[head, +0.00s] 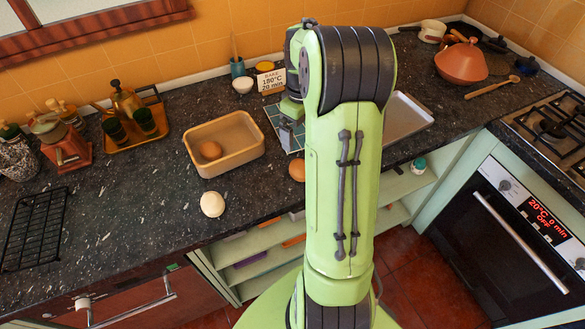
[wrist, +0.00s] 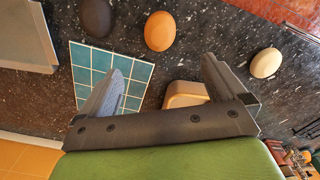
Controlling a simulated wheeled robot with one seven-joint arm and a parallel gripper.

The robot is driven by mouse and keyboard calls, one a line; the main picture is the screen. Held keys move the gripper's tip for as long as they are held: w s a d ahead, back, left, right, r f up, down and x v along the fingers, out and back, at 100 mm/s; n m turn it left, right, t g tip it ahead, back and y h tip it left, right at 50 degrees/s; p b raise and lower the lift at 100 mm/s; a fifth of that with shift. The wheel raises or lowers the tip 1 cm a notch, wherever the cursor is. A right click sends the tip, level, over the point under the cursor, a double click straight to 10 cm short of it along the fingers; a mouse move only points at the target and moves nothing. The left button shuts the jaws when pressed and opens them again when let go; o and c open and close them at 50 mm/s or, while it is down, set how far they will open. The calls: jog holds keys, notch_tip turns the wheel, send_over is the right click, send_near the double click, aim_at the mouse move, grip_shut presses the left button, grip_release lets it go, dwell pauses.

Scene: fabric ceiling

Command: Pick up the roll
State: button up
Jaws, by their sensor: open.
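Several rolls are in view. In the head view, a cream roll (head: 212,204) lies on the counter in front of the tan tray (head: 190,153), a brown roll (head: 210,150) sits inside that tray, and an orange-brown roll (head: 297,169) is partly hidden by my arm. In the wrist view, an orange-brown roll (wrist: 160,31), a dark roll (wrist: 96,17) and the cream roll (wrist: 265,63) lie on the counter beyond the fingers. My gripper (wrist: 163,66) is open and empty, above the blue tiled board (wrist: 140,73) and beside the tray. My arm hides most of it in the head view.
A metal sheet (head: 405,117) lies right of my arm. A brown tray with cups (head: 144,120), jars and a black rack (head: 33,230) stand to the left. A sign (head: 271,81), a white bowl (head: 243,85) and a blue pot (head: 237,68) stand at the back. The front counter around the cream roll is clear.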

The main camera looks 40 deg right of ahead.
aim_at(300, 165)
notch_tip(300, 165, down, 14)
jog(key=shift+s+b, duration=0.1)
jog(key=shift+b, duration=0.8)
jog(key=shift+r, duration=0.1)
jog(key=c, duration=1.1)
